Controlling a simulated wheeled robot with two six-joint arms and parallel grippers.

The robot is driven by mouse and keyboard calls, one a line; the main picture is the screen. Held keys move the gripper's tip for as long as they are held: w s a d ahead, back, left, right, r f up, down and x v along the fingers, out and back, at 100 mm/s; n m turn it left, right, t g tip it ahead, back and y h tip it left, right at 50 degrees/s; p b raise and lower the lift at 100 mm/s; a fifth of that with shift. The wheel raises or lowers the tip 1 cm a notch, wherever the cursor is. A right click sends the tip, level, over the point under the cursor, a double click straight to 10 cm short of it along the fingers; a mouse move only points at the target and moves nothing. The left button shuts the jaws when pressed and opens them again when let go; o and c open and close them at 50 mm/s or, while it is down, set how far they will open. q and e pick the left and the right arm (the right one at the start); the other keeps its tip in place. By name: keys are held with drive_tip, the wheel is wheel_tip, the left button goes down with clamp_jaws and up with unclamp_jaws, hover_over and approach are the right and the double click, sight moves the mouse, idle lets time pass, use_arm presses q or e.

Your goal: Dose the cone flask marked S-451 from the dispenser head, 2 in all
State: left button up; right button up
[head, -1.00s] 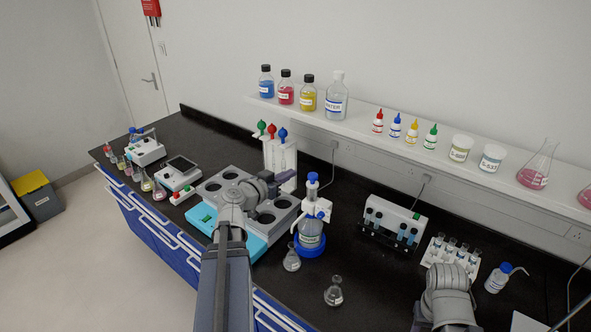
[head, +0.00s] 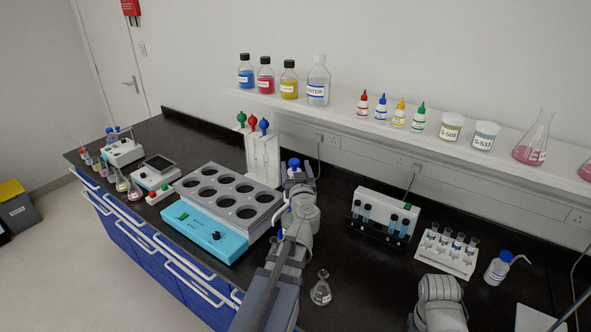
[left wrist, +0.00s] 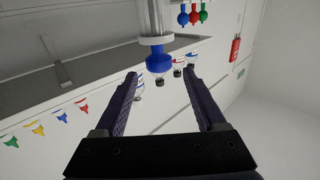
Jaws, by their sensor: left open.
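The dispenser's blue top knob (head: 293,163) shows beside my left gripper (head: 300,175) in the head view. My arm hides most of the dispenser bottle. In the left wrist view, the blue knob (left wrist: 158,60) lies between and just beyond the open fingertips of my left gripper (left wrist: 161,75), with no clear contact. A small cone flask (head: 320,291) stands on the bench just right of my left arm; its mark is too small to read. A second flask near the dispenser is hidden behind the arm. My right gripper is out of view; only part of that arm shows.
A heating block with several round wells (head: 225,196) stands left of my left arm. A pipette stand (head: 263,158) is behind it. A tube rack (head: 381,217) and a white vial rack (head: 445,252) stand right. The shelf (head: 335,115) holds bottles. Bench between flask and racks is clear.

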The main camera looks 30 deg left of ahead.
sight(293, 160)
use_arm(q)
drive_tip(key=shift+s+d+f+n+g+y, duration=0.1)
drive_tip(key=shift+d+f+n+g+y, duration=0.25)
drive_tip(key=shift+f+g, duration=0.2)
drive_tip(key=shift+a, duration=0.15)
drive_tip(key=x, duration=0.7)
drive_tip(key=shift+w+a+r, duration=0.1)
drive_tip(key=shift+w+a, duration=0.05)
drive_tip(key=shift+w, duration=0.15)
drive_tip(key=shift+c, duration=0.2)
clamp_jaws()
idle(0.7)
